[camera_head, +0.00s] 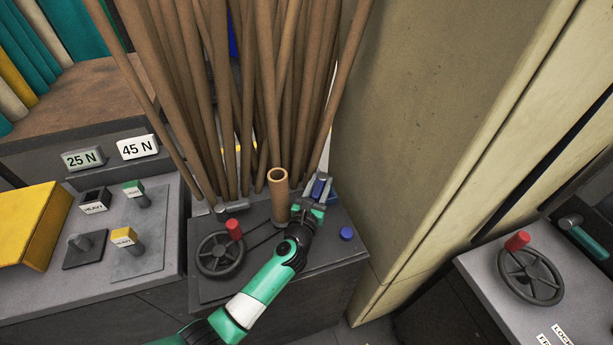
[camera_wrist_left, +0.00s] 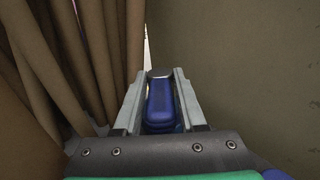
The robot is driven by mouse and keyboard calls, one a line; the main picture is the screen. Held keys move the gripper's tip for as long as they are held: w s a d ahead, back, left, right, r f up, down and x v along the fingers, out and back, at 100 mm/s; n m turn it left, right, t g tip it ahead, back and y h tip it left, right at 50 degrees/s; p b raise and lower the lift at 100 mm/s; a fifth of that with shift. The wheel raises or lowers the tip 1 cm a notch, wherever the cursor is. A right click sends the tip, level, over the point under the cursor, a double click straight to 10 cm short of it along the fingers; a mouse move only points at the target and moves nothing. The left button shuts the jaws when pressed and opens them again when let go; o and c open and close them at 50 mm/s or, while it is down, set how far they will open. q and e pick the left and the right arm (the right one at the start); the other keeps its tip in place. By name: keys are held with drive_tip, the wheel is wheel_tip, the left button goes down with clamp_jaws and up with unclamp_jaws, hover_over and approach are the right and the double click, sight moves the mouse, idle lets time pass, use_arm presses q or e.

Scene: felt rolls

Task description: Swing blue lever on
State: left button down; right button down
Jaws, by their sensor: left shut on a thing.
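The blue lever (camera_head: 318,188) is at the back right of the grey control box, beside the brown rolls. My left gripper (camera_head: 317,192) is shut on the lever's blue handle. In the left wrist view the blue lever (camera_wrist_left: 160,101) sits between the two fingers of my left gripper (camera_wrist_left: 160,92), with a grey round cap at its far end. The fingers and wrist hide the lever's base and pivot. My right gripper is not in view.
A black handwheel (camera_head: 219,255) with a red knob, an upright tan tube (camera_head: 279,196) and a blue button (camera_head: 346,233) are on the same box. Brown rolls (camera_head: 240,90) stand close behind. A beige wall (camera_head: 430,120) rises to the right.

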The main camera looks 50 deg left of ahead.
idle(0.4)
use_arm(q)
drive_tip(key=c, duration=0.6)
unclamp_jaws()
drive_tip(key=shift+s+d, duration=0.1)
drive_tip(key=shift+s, duration=0.1)
drive_tip(key=p+v, duration=0.3)
drive_tip(key=v, duration=0.8)
drive_tip(key=shift+s, duration=0.15)
